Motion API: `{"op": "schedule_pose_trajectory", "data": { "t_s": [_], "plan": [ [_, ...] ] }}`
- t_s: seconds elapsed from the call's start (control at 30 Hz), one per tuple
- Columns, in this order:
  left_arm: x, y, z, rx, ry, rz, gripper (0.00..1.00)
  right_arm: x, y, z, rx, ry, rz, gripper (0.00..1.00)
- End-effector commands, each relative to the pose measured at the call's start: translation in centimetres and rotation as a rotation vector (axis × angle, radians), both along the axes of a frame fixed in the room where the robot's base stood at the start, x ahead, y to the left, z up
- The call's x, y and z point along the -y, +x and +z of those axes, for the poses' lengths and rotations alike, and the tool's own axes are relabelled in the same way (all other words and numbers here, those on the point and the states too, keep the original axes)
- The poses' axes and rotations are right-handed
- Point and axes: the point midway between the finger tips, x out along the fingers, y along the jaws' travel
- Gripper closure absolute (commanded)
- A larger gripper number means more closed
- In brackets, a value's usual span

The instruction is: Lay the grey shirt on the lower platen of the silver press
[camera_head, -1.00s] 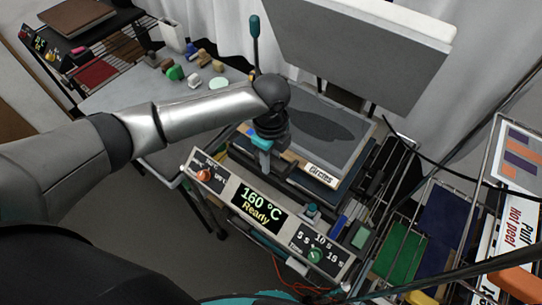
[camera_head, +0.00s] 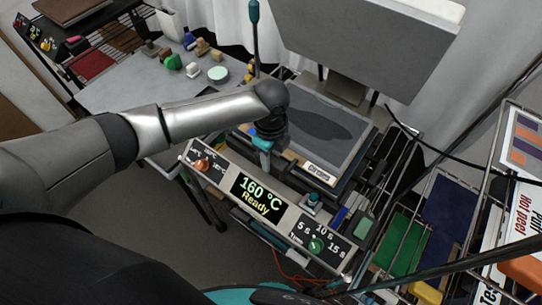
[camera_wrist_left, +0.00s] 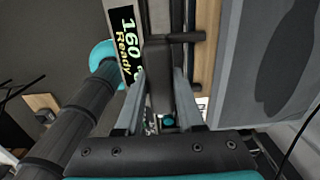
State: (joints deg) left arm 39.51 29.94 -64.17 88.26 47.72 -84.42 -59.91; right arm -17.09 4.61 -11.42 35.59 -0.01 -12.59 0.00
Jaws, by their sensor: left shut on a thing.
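The silver press shows its control panel (camera_head: 262,199), its raised grey upper platen (camera_head: 365,50) and its flat lower platen (camera_head: 357,146). A grey layer covers the lower platen, with a dark shadow across it; I cannot tell whether this layer is the grey shirt or the platen's own surface. No separate grey shirt stands out. My left gripper (camera_head: 265,163) is at the platen's front edge, behind the panel. In the left wrist view, its fingers (camera_wrist_left: 159,88) are shut on a dark handle-like bar (camera_wrist_left: 158,65). My right gripper is out of view.
A side table (camera_head: 128,84) with several small items stands at the back left, by a dark rack. At right are a wire rack with green (camera_head: 400,243) and blue (camera_head: 450,212) sheets and a cable. A "Circles" label (camera_head: 318,173) sits at the platen's front.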

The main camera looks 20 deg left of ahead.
Motion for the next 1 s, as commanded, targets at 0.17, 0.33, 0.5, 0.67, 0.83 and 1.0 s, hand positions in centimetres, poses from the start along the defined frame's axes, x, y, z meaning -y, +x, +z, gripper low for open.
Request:
{"op": "schedule_pose_trajectory", "data": {
  "t_s": [0.17, 0.33, 0.5, 0.67, 0.83, 1.0],
  "plan": [
    [0.1, 0.1, -0.2, 0.003, -0.002, 0.000, 1.00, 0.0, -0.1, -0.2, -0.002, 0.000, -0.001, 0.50],
    [0.1, 0.1, -0.6, 0.003, -0.002, 0.000, 1.00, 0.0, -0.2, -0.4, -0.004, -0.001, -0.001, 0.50],
    [0.0, 0.1, -0.9, 0.004, -0.001, 0.000, 1.00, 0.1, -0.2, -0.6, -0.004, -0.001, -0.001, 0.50],
    [0.0, 0.1, -1.1, 0.004, -0.001, 0.000, 0.56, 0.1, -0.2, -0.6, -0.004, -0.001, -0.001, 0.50],
    [0.0, 0.1, -1.1, 0.002, -0.001, 0.000, 0.37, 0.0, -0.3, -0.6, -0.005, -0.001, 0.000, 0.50],
    [0.0, 0.0, -1.1, 0.001, 0.000, 0.000, 0.28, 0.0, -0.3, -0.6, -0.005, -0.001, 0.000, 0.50]
  ]
}}
